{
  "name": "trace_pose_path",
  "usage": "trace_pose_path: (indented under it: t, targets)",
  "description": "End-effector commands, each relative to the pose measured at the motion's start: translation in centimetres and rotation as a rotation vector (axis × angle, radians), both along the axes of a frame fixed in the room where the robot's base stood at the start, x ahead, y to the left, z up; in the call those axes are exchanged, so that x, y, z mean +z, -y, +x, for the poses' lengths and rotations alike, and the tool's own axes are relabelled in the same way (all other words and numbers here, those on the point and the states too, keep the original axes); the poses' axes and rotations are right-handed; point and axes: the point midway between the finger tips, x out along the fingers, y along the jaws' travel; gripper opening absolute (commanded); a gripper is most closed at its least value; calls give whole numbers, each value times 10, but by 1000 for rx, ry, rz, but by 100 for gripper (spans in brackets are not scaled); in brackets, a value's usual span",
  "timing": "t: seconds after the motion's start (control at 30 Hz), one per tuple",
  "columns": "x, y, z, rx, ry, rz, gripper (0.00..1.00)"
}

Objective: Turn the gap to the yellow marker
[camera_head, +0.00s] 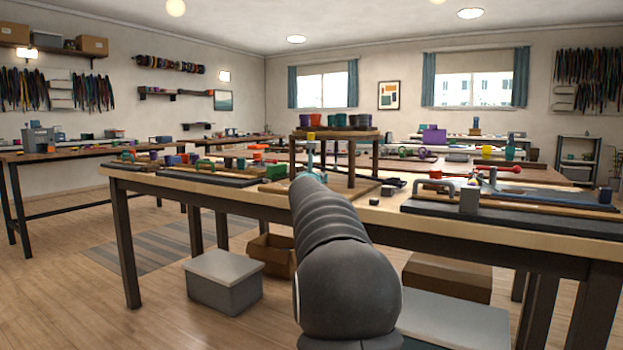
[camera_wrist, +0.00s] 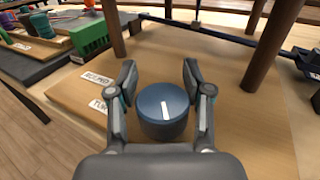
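A round blue knob (camera_wrist: 163,112) with a white line on its top stands on a light wooden surface in the wrist view. The line runs nearly up the picture, leaning slightly left. My gripper (camera_wrist: 160,72) is open, with one finger on each side of the knob. A narrow space shows beside each finger, and I see no clear contact. I cannot make out a gap or a yellow marker near the knob. In the head view my arm hides the knob and most of my gripper.
A raised wooden stand (camera_head: 337,134) holds several coloured pots; its dark legs rise close beyond my gripper. Two paper labels (camera_wrist: 97,79) lie left of the knob. A green block (camera_wrist: 90,36) and a dark mat are farther left. A clamp board (camera_head: 520,215) lies at right.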

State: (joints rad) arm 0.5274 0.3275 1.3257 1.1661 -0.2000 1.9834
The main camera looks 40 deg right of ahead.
Motion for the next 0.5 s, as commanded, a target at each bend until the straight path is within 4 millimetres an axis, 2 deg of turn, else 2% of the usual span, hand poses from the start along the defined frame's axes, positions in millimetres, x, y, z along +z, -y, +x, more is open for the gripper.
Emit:
trace_pose_path:
  t: [0.27, 0.5]
  targets:
    - [1, -3, -5, -2, -1, -1, 50]
    - [3, -26, -31, -2, 2, -2, 50]
